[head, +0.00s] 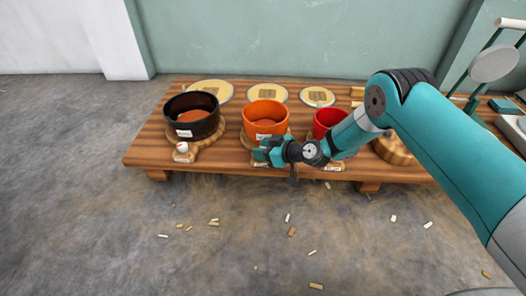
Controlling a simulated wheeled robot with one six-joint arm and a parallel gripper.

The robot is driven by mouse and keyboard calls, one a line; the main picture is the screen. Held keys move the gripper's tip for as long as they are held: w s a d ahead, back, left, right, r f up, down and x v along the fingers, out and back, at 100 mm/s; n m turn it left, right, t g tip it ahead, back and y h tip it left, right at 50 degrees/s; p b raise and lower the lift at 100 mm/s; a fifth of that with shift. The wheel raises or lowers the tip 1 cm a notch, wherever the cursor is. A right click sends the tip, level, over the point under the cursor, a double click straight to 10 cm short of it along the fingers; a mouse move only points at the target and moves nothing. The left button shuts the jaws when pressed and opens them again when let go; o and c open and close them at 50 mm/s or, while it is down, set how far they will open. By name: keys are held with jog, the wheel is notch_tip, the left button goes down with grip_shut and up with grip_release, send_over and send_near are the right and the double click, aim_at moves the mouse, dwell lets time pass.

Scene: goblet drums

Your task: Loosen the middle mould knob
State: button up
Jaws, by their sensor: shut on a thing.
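The middle mould is an orange tub (264,120) on a wooden base, between a black mould (191,123) and a red mould (329,118) on the low table. My gripper (262,154) is at the front of the orange mould's base, reaching in from the right. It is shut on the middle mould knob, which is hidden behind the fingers. The black mould's white knob (182,148) shows on its front base tab. The red mould is partly covered by my arm.
The slatted wooden table (150,149) stands against a green wall. Three round pale discs (267,93) lie behind the moulds. Small chips (292,231) are scattered on the bare concrete floor in front. Wooden pieces and a metal stand are at the right.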

jog(key=shift+f+n+g, duration=0.15)
jog(key=shift+n+g, duration=0.15)
jog(key=shift+g, duration=0.1)
jog(key=o, duration=0.6)
jog(key=p+v, duration=0.9)
jog(key=v, duration=0.8)
jog(key=shift+s+d+f, duration=0.1)
jog(key=shift+s+d, duration=0.1)
jog(key=shift+d, duration=0.1)
